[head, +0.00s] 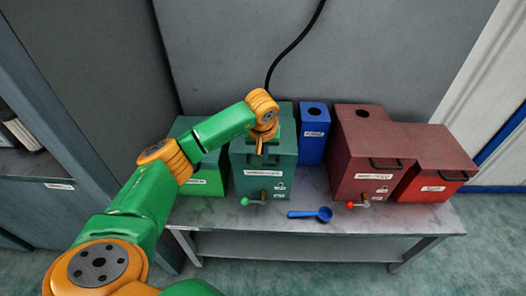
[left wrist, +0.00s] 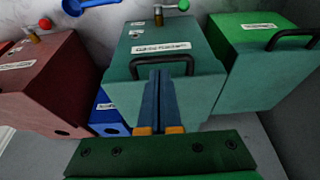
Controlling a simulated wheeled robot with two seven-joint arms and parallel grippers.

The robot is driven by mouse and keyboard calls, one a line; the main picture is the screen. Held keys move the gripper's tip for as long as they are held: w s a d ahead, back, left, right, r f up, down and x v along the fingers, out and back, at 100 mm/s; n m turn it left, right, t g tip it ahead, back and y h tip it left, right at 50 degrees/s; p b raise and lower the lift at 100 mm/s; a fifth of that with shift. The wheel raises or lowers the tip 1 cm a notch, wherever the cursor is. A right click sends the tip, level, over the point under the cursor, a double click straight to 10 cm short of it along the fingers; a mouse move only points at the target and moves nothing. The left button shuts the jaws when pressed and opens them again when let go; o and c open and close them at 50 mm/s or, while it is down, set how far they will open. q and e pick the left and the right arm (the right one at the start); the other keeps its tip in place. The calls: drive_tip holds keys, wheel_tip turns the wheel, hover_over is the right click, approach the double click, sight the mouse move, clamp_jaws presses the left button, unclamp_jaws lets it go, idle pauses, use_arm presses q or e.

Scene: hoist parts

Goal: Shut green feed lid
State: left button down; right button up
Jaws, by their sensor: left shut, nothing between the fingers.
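A teal-green box (head: 264,181) with a white label stands left of the middle of the bench. Its flat top carries a dark handle at the front edge, and the handle (left wrist: 165,62) shows in the left wrist view. A lower box with a bright green front (head: 205,184) and darker green top stands to its left. It also shows with a black handle in the left wrist view (left wrist: 245,65). My left gripper (head: 260,150) is shut and empty over the teal box, its tips close to the handle. I cannot tell whether they touch. The arm hides part of both tops. My right gripper is not in view.
A blue box (head: 314,135) with a round hole stands right of the teal box. Farther right are a dark red box (head: 358,145) and a lower red box (head: 432,187). A blue scoop (head: 323,214) lies on the bench (head: 225,212) in front. A green-knobbed valve (head: 246,201) sticks out.

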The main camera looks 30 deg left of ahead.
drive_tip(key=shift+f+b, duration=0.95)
